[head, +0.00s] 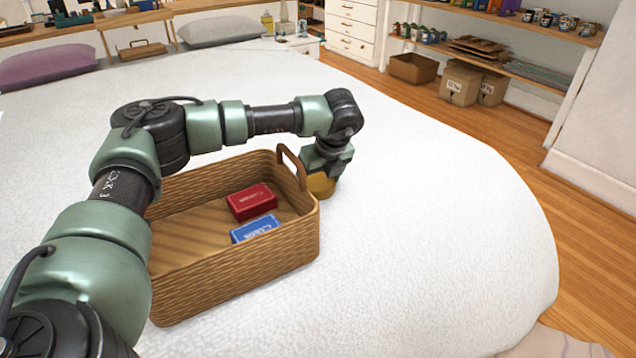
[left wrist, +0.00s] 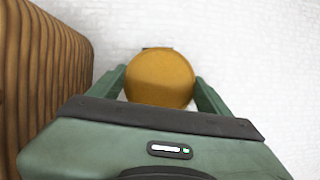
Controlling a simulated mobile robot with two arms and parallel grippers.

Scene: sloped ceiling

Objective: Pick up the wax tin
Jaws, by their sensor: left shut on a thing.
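The wax tin (left wrist: 160,78) is a round, amber-yellow tin seen from above in the left wrist view, between the two green fingers. In the head view the tin (head: 321,185) shows partly below my left gripper (head: 325,170), just outside the basket's right end, at the white bed surface. My left gripper (left wrist: 160,88) is shut on the tin, one finger on each side. Whether the tin touches the bed is hard to tell. My right gripper is not in view.
A woven basket (head: 245,277) stands beside the tin, its handle close to my gripper. Inside lie a red box (head: 251,201) and a blue box (head: 255,229). The white bed (head: 430,240) is clear to the right. Shelves (head: 500,60) stand beyond it.

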